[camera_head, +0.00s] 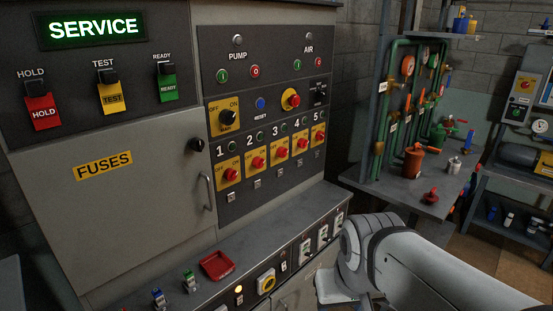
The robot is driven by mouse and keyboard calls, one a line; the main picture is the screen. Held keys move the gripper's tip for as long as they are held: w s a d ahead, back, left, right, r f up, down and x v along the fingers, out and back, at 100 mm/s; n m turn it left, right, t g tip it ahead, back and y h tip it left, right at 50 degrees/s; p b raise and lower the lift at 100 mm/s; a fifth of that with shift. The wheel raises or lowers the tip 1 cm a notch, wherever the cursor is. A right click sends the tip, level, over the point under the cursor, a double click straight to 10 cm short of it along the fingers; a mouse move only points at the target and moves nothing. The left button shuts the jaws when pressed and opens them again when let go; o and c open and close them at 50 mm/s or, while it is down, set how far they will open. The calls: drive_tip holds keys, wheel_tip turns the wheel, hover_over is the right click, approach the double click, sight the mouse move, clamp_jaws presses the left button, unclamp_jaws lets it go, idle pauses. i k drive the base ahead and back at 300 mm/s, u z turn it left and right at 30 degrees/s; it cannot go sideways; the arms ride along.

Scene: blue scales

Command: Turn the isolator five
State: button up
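Isolator five (319,136) is the small red rotary knob on a yellow plate, under the number 5 at the right end of a row on the dark panel. Its handle is too small to tell which way it points. Isolator four (302,144) sits just left of it, and isolator one (231,174) is at the row's left end. My white arm reaches in from the lower right, below and to the right of isolator five and apart from it. My gripper's fingers do not show.
A cabinet door marked FUSES (103,165) is at left. A pipe bench (400,190) stands at right. The space before the isolators looks clear.

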sight(320, 136)
drive_tip(key=k, duration=0.9)
drive_tip(key=z, duration=3.45)
drive_tip(key=i, duration=0.1)
drive_tip(key=u, duration=2.35)
drive_tip(key=i, duration=1.5)
drive_tip(key=u, duration=0.2)
drive_tip(key=i, duration=1.3)
drive_tip(key=u, duration=1)
drive_tip(key=k, duration=0.75)
drive_tip(key=u, duration=0.3)
drive_tip(key=i, duration=0.4)
drive_tip(key=z, duration=0.15)
